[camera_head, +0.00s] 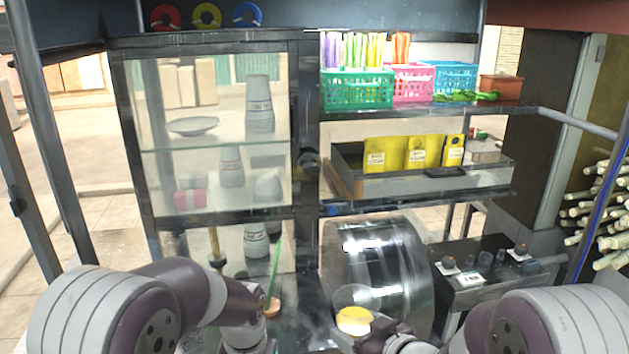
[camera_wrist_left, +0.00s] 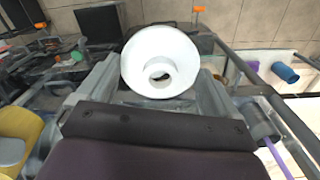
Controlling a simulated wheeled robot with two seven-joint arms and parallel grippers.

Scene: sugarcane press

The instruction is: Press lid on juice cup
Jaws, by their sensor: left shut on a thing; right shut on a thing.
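The juice cup (camera_head: 353,318) is clear, with yellow juice inside, and stands upright at the bottom centre of the head view. My right gripper (camera_head: 384,335) is shut on it from the right. My left gripper (camera_wrist_left: 155,85) is shut on a round white piece with a hole in its middle, which looks like the lid (camera_wrist_left: 137,55). It fills the space between the fingers in the left wrist view. In the head view my left arm ends at the bottom, left of the cup, and I cannot make out its fingertips or the lid there.
A shiny metal drum (camera_head: 385,270) stands just behind the cup. A green straw (camera_head: 274,268) rises between my left arm and the drum. A glass cabinet (camera_head: 215,130) stands behind. Coloured baskets (camera_head: 357,90) fill the upper shelf. A control box (camera_head: 490,275) is at the right.

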